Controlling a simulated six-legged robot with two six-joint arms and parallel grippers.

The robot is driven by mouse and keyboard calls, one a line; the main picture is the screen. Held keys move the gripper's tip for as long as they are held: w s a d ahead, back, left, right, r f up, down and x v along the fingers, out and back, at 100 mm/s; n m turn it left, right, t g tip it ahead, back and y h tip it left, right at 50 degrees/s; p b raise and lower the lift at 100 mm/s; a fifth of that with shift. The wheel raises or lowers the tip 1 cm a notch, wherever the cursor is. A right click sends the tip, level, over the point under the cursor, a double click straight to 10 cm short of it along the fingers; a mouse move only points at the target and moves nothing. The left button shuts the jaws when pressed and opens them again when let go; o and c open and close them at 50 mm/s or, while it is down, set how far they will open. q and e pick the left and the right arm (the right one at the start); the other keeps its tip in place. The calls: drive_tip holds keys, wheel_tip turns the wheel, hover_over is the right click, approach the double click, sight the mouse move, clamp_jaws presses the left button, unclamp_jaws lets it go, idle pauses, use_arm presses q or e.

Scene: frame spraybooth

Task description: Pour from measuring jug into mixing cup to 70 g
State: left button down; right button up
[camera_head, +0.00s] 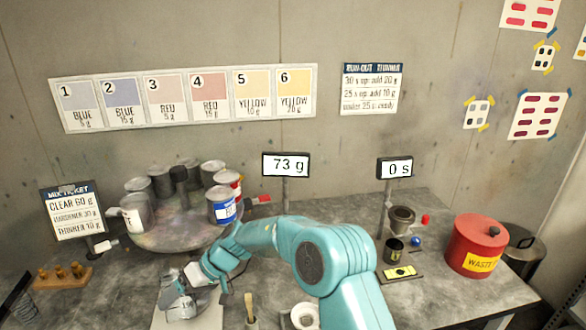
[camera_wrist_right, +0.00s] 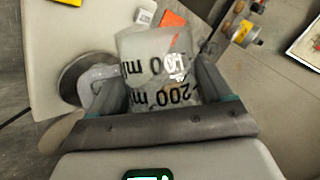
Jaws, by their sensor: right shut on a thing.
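My right gripper (camera_head: 192,278) is low at the front left of the bench, over the pale scale plate (camera_head: 205,318). In the right wrist view, the gripper (camera_wrist_right: 160,95) is shut on the translucent measuring jug (camera_wrist_right: 148,50), which carries black "200 ml" marks. The jug's tilt is hard to judge. A round grey rim (camera_wrist_right: 84,76) shows close beside the jug in the wrist view; it may be the mixing cup, largely hidden. The scale display (camera_head: 286,165) reads 73 g. My left gripper is not in view.
Several cans stand on a round stained tray (camera_head: 165,238) behind the gripper. A brush (camera_head: 250,308) and a small white cup (camera_head: 304,315) are at the front. A timer (camera_head: 395,168) reads 0 s. A red waste can (camera_head: 475,245) is at the right.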

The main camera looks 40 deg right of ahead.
drive_tip(key=shift+s+a+f+n+t+b, duration=0.1)
drive_tip(key=shift+s+n+t+b, duration=0.25)
drive_tip(key=shift+b, duration=0.25)
drive_tip(key=shift+n+t+h+b, duration=0.45)
drive_tip(key=shift+t+b, duration=0.3)
drive_tip(key=shift+b, duration=0.35)
drive_tip(key=shift+s+a, duration=0.1)
drive_tip(key=t+b, duration=0.1)
drive_tip(key=b, duration=0.2)
drive_tip(key=shift+f+h, duration=0.25)
drive_tip(key=shift+f, duration=0.05)
drive_tip(key=b, duration=0.2)
drive_tip(key=n+t+b, duration=0.1)
drive_tip(key=b, duration=0.2)
drive_tip(key=shift+s+a+f+t, duration=0.1)
drive_tip(key=shift+s+f+t, duration=0.15)
drive_tip(key=shift+f+t, duration=0.1)
drive_tip(key=shift+r, duration=0.1)
